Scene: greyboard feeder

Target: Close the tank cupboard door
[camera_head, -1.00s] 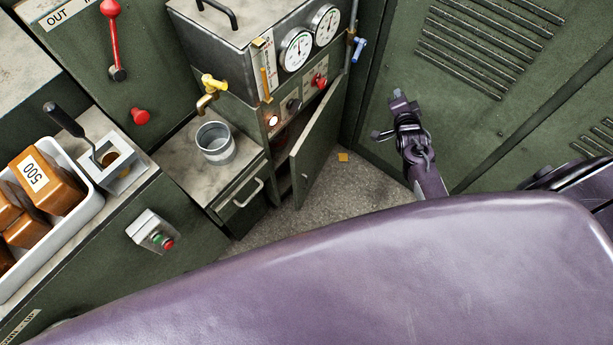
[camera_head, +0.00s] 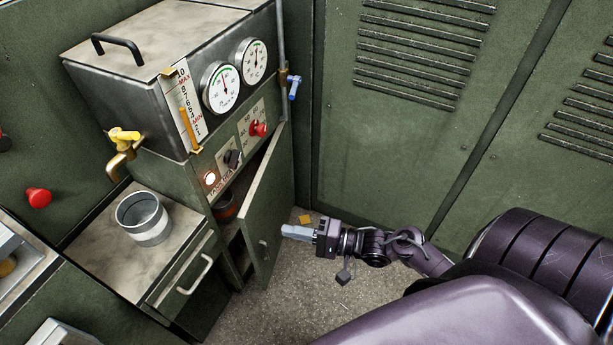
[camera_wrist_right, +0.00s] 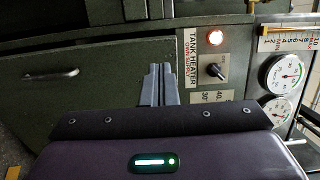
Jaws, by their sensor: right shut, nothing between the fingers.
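The tank cupboard door (camera_head: 270,205) is a green panel under the tank's control panel, standing ajar. A dark gap shows at its left edge, with a reddish-brown item inside. Its small handle (camera_head: 263,250) is on the outer face, which also fills the left of the right wrist view (camera_wrist_right: 95,100). My right gripper (camera_head: 285,231) is shut and empty, just right of the door's outer face and pointing left at it. I cannot tell whether the fingertips touch it. The fingers show in the wrist view (camera_wrist_right: 158,84) in front of the door. My left gripper is not in view.
Above the cupboard are a lit lamp (camera_head: 210,178), a black knob (camera_head: 232,158), a red knob (camera_head: 258,129) and two gauges (camera_head: 221,88). A metal cup (camera_head: 143,218) stands on the drawer unit at left. Green louvred lockers (camera_head: 400,130) stand behind my arm.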

